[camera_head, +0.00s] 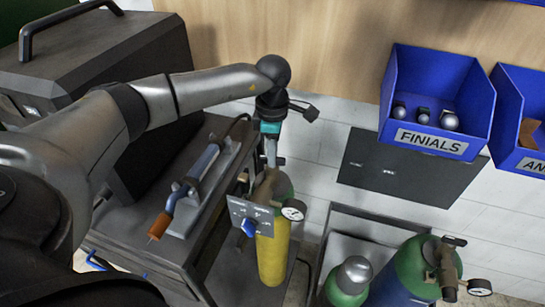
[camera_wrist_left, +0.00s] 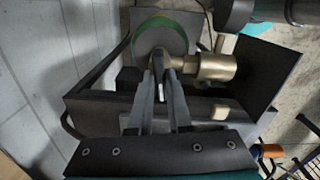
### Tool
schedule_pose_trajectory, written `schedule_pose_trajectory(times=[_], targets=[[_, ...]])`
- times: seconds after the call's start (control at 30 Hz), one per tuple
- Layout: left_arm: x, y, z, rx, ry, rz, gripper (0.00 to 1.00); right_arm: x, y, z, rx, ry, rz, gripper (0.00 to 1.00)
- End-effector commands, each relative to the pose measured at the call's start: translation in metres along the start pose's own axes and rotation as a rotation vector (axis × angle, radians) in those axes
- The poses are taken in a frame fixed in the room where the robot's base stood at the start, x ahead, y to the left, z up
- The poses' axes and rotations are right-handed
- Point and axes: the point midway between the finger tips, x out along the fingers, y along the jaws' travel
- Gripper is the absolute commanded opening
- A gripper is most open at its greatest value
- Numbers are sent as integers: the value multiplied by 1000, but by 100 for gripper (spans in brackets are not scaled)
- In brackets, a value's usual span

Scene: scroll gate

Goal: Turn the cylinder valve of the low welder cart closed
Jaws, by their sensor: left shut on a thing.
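The low welder cart (camera_head: 215,265) is dark and stands in the lower middle of the head view. Its yellow cylinder (camera_head: 272,250) with a green shoulder stands upright on it, behind a grey plate (camera_head: 252,213) with a blue knob. My left gripper (camera_head: 271,160) reaches down from above to the cylinder's top. In the left wrist view its fingers (camera_wrist_left: 159,68) are nearly together, shut on the cylinder valve beside the brass valve body (camera_wrist_left: 212,67). The green shoulder (camera_wrist_left: 165,36) shows behind. The gripped part is mostly hidden by the fingers. My right gripper is out of view.
A round gauge (camera_head: 293,210) sticks out right of the yellow cylinder. A torch (camera_head: 190,190) lies on the cart top. Other green cylinders (camera_head: 412,270) stand at lower right. A blue FINIALS bin (camera_head: 437,100) is at the upper right wall.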

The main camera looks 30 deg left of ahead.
Motion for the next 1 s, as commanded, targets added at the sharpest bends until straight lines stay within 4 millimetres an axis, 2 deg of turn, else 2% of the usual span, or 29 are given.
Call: schedule_pose_trajectory(times=[0.4,0.93,0.97,1.0], targets=[[-1,1,1,174,-3,3,0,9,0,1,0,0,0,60],[-2,1,1,195,-3,3,0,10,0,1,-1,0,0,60],[-2,1,1,195,-3,3,20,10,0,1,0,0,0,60],[-2,1,1,195,-3,3,25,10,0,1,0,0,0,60]])
